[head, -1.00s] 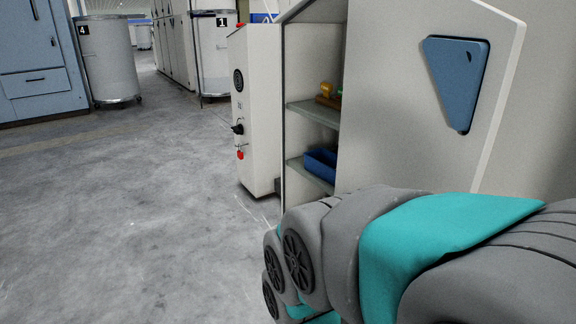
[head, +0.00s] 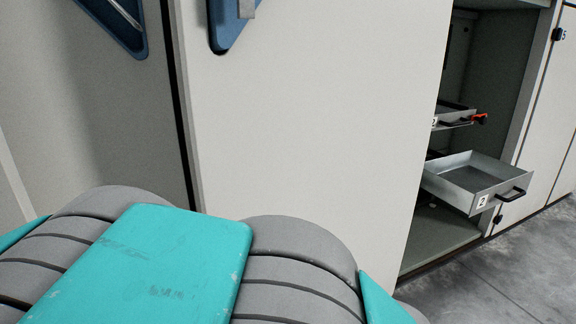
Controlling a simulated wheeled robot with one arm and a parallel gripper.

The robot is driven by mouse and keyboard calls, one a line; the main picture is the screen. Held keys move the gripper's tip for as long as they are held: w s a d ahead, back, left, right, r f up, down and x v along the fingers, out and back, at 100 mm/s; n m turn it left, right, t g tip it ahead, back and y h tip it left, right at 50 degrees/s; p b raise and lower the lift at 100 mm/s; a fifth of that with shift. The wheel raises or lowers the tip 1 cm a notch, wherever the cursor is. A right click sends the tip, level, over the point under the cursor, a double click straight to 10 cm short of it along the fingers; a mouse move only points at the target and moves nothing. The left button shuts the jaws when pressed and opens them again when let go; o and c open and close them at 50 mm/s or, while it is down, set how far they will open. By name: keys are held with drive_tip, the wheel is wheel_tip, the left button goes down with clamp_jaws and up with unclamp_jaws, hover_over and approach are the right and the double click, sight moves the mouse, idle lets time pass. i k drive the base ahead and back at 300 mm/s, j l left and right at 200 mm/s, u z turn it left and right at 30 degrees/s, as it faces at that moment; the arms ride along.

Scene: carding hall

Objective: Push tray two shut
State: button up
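Tray two (head: 462,180) is a shallow grey metal tray in an open cabinet at the right of the head view. It sticks out past the cabinet front. Its front has a white label reading 2 and a black handle (head: 512,194). It looks empty inside. The left part of the tray is hidden behind a pale panel. My gripper is not in view; only grey and teal parts of my own arm show along the bottom.
The large pale panel (head: 310,110) stands between me and the cabinet (head: 435,235). Another tray (head: 452,118) sits above tray two, with a red item (head: 478,119) at its right end. Concrete floor (head: 520,268) is clear at lower right.

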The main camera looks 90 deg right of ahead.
sight(474, 182)
drive_tip(key=z, duration=4.4)
